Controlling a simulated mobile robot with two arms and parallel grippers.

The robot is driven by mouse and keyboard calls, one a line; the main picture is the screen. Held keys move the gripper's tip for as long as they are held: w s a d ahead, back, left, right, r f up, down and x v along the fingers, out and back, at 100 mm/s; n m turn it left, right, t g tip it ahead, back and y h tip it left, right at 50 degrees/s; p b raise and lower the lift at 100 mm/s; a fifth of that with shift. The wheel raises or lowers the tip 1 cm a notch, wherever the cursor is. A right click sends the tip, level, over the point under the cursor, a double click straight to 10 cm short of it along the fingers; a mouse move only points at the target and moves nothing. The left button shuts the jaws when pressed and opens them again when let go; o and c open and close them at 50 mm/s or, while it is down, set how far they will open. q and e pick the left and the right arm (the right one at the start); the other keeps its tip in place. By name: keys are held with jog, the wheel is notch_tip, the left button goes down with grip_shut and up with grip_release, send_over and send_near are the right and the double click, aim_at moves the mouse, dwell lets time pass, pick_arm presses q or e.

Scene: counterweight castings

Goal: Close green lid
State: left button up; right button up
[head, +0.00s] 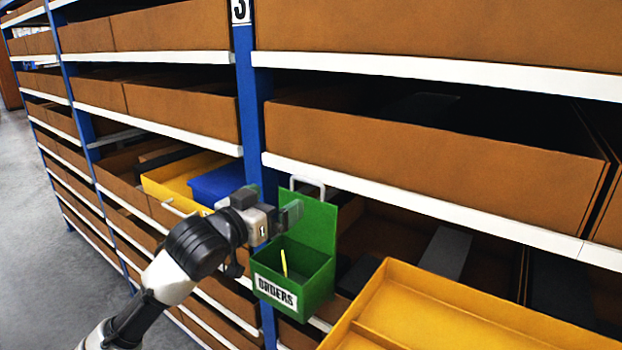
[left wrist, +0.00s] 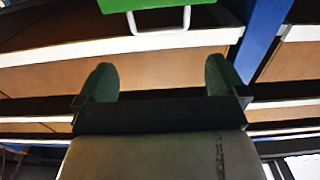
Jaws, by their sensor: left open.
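A green box (head: 318,286) labelled ORDERS is fixed at the blue shelf post. Its green lid (head: 319,222) stands open, raised upright at the back. A white handle (head: 307,181) is on the lid's top edge. My left gripper (head: 268,204) is open and empty, just left of the lid and above the box's left side. In the left wrist view, the lid (left wrist: 150,4) and its handle (left wrist: 160,22) show at the top, beyond the spread fingers. I cannot tell whether a finger touches the lid. My right gripper is not in view.
A yellow stick-like item (head: 284,263) stands in the box. A yellow tray (head: 450,320) is at the lower right. A blue bin (head: 216,182) and a yellow bin (head: 170,180) are on the shelf behind my left arm. Shelves with brown boxes (head: 430,165) surround the box. Grey floor lies left.

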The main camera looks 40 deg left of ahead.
aim_at(306, 182)
pick_arm(q)
jog(key=w+p, duration=0.1)
jog(key=w, duration=0.2)
jog(key=w+p, duration=0.1)
jog(key=w, duration=0.2)
jog(key=w+a+p, duration=0.1)
jog(key=w, duration=0.1)
jog(key=shift+w+r, duration=0.15)
jog(key=shift+w, duration=0.5)
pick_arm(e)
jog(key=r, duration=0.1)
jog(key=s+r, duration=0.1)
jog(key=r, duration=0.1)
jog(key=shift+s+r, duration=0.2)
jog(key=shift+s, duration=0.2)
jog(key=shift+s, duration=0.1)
